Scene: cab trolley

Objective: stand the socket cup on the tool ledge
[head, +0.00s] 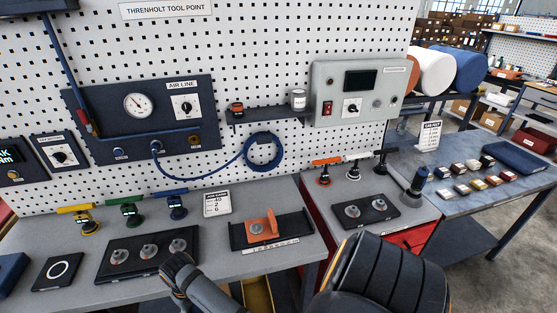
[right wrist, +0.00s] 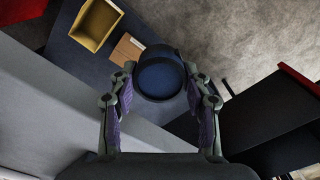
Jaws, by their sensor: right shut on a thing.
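The tool ledge (head: 268,113) is a narrow dark shelf on the pegboard, right of the air line panel. A small orange-and-black item (head: 237,108) stands at its left end and a pale tin (head: 298,100) at its right end. In the right wrist view my right gripper (right wrist: 160,82) is shut on a round dark blue cup (right wrist: 158,76), which looks like the socket cup.
A blue hose coil (head: 263,152) hangs just below the ledge. The grey bench (head: 215,252) carries a black tray with knobs (head: 148,256) and a tray with an orange block (head: 262,228). A yellow bin (right wrist: 92,25) and a cardboard box (right wrist: 126,50) lie below the right gripper.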

